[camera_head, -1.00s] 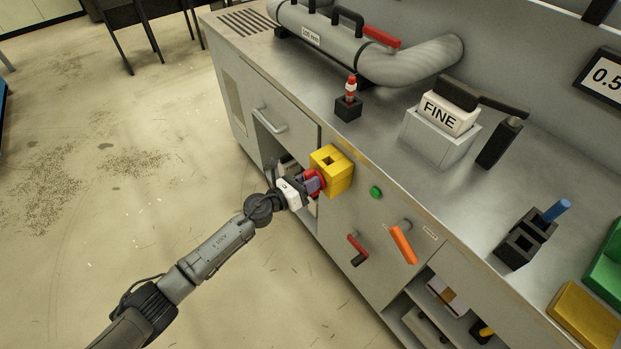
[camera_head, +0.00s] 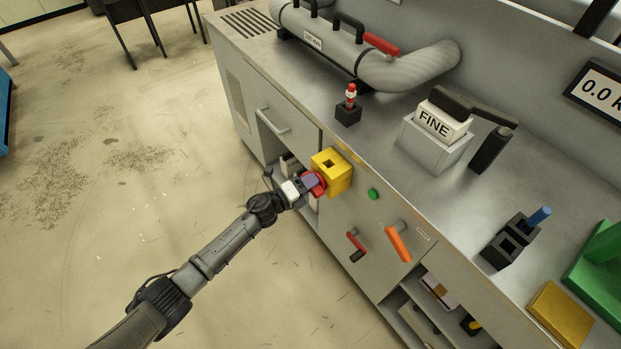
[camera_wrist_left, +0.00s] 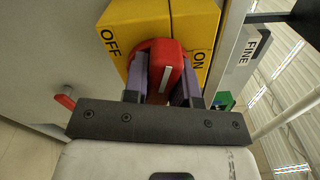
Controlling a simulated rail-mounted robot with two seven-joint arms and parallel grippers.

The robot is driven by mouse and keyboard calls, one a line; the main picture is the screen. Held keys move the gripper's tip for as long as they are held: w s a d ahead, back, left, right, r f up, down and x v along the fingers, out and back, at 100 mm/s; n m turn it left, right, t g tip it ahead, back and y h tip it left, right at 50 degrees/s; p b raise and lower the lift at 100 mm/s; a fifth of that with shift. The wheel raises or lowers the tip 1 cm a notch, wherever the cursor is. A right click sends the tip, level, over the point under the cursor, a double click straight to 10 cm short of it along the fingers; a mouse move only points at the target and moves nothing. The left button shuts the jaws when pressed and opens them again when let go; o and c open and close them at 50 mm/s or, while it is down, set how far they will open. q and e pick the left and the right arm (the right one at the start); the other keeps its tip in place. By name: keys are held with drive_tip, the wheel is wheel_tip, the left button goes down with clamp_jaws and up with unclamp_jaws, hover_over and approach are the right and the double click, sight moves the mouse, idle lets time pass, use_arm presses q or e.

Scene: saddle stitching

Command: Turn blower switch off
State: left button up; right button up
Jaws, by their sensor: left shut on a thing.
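The blower switch is a yellow box (camera_head: 338,168) on the front of the metal cabinet, with a red knob (camera_wrist_left: 166,65). In the left wrist view the yellow face (camera_wrist_left: 183,22) carries OFF on its left and ON on its right. The knob's white line runs nearly upright in that view, between the two labels. My left gripper (camera_head: 312,184) is at the switch. Its two purple fingers (camera_wrist_left: 163,82) are shut on the red knob, one on each side. My right gripper is not in view.
A green button (camera_head: 373,194), a red-and-black handle (camera_head: 355,246) and an orange handle (camera_head: 398,243) are to the right of the switch. A grey pipe (camera_head: 345,50) and a FINE block (camera_head: 435,122) are on top. Floor at left is open.

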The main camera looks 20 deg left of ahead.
use_arm(q)
drive_tip(key=shift+f+n+p, duration=0.1)
drive_tip(key=shift+n+p, duration=0.6)
drive_tip(key=shift+n, duration=0.9)
drive_tip(key=o, duration=0.9)
drive_tip(key=p+v, duration=0.3)
drive_tip(key=v, duration=1.1)
drive_tip(key=shift+f, duration=0.1)
drive_tip(key=shift+w, duration=0.1)
